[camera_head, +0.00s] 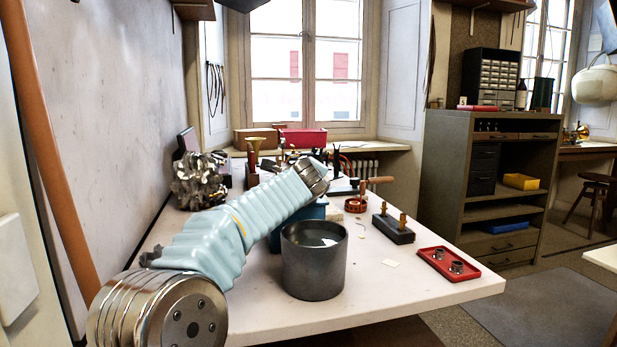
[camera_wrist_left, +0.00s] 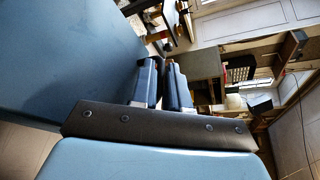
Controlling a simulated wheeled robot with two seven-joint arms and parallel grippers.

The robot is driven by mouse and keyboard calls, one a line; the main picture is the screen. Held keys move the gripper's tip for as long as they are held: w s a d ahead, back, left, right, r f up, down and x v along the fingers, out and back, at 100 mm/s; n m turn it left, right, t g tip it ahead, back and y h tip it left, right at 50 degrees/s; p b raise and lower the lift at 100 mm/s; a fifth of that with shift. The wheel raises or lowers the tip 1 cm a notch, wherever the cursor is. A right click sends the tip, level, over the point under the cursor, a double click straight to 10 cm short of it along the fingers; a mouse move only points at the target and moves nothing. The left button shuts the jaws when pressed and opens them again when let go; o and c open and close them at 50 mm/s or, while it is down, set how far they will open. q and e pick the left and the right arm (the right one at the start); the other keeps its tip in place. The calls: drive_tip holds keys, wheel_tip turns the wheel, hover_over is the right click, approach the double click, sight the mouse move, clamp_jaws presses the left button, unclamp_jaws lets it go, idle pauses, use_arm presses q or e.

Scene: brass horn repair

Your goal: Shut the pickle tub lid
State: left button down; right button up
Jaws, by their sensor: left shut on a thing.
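The blue pickle tub (camera_head: 313,212) stands on the white bench, mostly hidden behind my left arm and the dark grey round pot. In the left wrist view, a broad blue panel (camera_wrist_left: 70,55), which looks like the tub's lid, fills the upper left beside the fingers. My left gripper (camera_wrist_left: 163,66) has its two fingers close together, shut at the edge of this panel; the exact contact is hidden. In the head view my left arm reaches over the bench towards the tub, and its fingers are hidden. My right gripper is not in view.
The dark grey pot (camera_head: 314,272) with liquid in it stands just in front of the tub. A red tray (camera_head: 449,264) with small metal parts lies at the right edge. Shiny metal castings (camera_head: 199,180) sit at the left wall.

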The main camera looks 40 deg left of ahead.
use_arm(q)
drive_tip(key=shift+w+d+f, duration=0.15)
drive_tip(key=shift+d+f, duration=0.1)
drive_tip(key=shift+f, duration=0.05)
drive_tip(key=c, duration=1.2)
unclamp_jaws()
drive_tip(key=shift+s+d, duration=0.15)
drive_tip(key=shift+s, duration=0.05)
drive_tip(key=b+v, duration=0.2)
drive_tip(key=v, duration=0.3)
drive_tip(key=shift+b, duration=0.4)
drive_tip(key=v, duration=0.4)
drive_tip(key=b+v, duration=0.1)
drive_tip(key=v, duration=0.3)
drive_tip(key=shift+s+r, duration=0.1)
drive_tip(key=shift+r, duration=0.2)
